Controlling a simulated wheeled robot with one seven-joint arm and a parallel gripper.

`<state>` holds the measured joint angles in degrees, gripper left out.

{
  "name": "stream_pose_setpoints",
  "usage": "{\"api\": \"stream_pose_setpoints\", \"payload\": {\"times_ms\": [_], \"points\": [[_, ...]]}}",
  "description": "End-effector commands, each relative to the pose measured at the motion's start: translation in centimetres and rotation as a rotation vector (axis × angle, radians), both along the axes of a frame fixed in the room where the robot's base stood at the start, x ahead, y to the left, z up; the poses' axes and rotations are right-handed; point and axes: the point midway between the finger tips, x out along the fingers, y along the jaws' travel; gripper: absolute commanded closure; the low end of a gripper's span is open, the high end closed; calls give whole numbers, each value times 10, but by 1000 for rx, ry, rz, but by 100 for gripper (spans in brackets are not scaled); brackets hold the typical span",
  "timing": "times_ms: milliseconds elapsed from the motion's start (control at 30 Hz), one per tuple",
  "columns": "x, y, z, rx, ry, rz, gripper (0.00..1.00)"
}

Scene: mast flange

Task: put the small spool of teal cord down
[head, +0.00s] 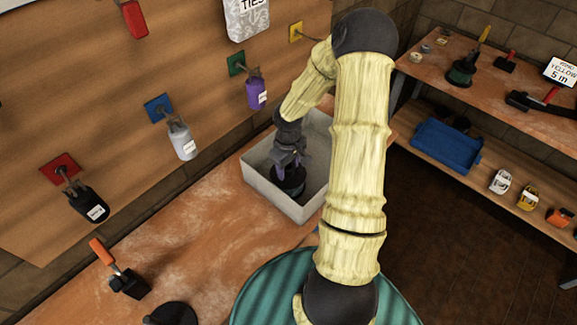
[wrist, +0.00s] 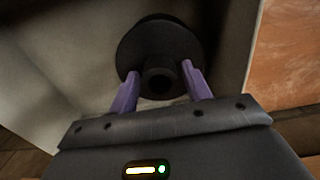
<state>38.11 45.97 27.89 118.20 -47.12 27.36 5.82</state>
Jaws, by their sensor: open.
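A dark spool (head: 291,184) is inside a pale grey open bin (head: 304,213) on the wooden bench, under my gripper (head: 290,164). In the wrist view the spool (wrist: 158,40) shows a round black flange and a hub with a hole. The cord's teal colour cannot be made out there. My gripper (wrist: 160,72) is open, its two purple fingers apart on either side of the hub. I cannot tell whether either finger touches it. The bin's floor and walls surround the spool.
An orange-handled tool (head: 117,270) stands on the bench.

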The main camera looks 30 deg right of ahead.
Motion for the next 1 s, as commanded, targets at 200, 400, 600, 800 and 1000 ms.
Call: {"api": "stream_pose_setpoints", "payload": {"times_ms": [200,400,600,800,1000], "points": [[1,-1,29,-2,-4,-2,52],[1,-1,69,-2,-5,-2,52],[1,-1,105,-2,-4,-2,52],[0,0,120,0,-1,0,52],[0,0,121,1,-1,0,52]]}}
